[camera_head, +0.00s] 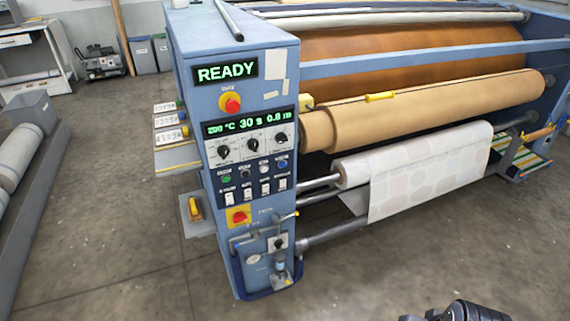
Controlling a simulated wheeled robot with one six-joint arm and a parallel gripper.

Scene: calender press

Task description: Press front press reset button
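The blue control column of the press (210,95) stands at the centre left, with its front panel facing me. A row of small round push buttons crosses the panel below the dials: a green button (227,177), a black button (245,173), a white button (264,168) and a blue button (282,163). Their labels are too small to read, so I cannot tell which is the reset button. The display (225,72) reads READY. Dark parts of my own arm show at the bottom right edge, well away from the panel. My gripper's fingers are not visible.
A red emergency knob (231,103) sits above the buttons, and a red-on-yellow switch (238,217) below. Rocker switches line the panel under the buttons. Pipes and a valve (278,242) protrude lower down. Rollers with fabric (430,170) extend right. The floor in front is clear.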

